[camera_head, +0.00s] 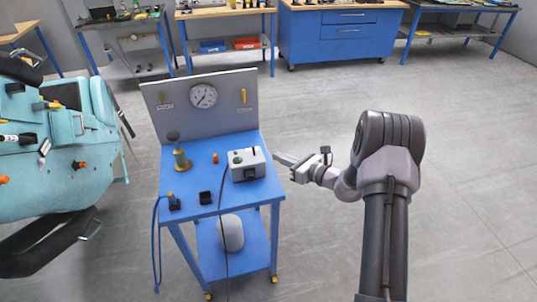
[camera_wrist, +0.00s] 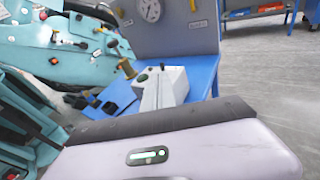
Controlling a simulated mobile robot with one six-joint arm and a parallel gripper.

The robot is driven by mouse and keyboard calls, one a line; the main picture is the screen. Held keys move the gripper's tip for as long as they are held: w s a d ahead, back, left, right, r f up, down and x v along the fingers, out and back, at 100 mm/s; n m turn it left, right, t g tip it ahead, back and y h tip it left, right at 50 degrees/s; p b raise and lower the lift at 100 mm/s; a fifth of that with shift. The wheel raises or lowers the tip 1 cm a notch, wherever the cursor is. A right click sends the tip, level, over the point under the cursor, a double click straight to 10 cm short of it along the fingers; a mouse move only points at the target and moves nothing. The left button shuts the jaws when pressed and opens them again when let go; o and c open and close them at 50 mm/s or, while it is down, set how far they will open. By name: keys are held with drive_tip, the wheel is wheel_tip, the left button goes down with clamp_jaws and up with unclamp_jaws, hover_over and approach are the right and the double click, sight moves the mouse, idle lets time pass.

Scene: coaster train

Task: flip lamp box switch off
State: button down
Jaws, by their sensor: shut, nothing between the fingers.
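The lamp box (camera_head: 246,172) is a small pale grey box on the right side of the blue cart's top. It has a green lamp or button (camera_head: 238,161) on its top and a small dark part, probably the switch (camera_head: 253,150), near its back right; its position is too small to read. My gripper (camera_head: 278,157) is shut and empty, just right of the box, at the cart's right edge, seemingly apart from it. In the wrist view the lamp box (camera_wrist: 175,84) shows beyond my wrist housing, partly hidden.
The blue cart (camera_head: 223,196) carries a gauge panel (camera_head: 225,90), a brass piece (camera_head: 181,160), an orange piece (camera_head: 215,158) and small black blocks. A cable runs down its front. A teal coaster car (camera_head: 60,170) stands left. The floor to the right is clear.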

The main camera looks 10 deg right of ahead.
drive_tip(key=shift+v, duration=2.35)
drive_tip(key=shift+w+r, duration=0.15)
drive_tip(key=shift+r, duration=0.1)
